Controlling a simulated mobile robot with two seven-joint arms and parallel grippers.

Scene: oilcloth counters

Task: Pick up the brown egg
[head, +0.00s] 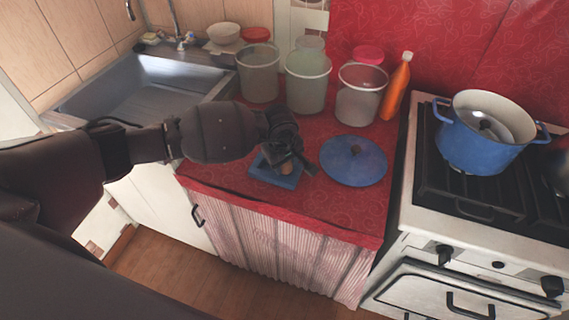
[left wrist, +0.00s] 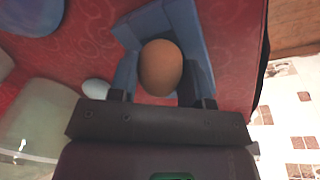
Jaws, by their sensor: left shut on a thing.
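The brown egg (left wrist: 160,68) sits between the two fingers of my left gripper (left wrist: 160,92) in the left wrist view. In the head view only a small part of the egg (head: 287,168) shows below my left gripper (head: 290,162), which is shut on it. A blue square tray (head: 268,175) on the red counter lies just under the gripper and egg; it also shows in the left wrist view (left wrist: 203,40). I cannot tell whether the egg still touches the tray. My right gripper is not in view.
A blue lid (head: 353,165) lies right of the tray. Several clear buckets (head: 308,85) and an orange bottle (head: 397,88) stand behind. A white egg-like thing (left wrist: 96,88) lies near the gripper. A stove with a blue pot (head: 475,150) is right, a sink (head: 140,95) left.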

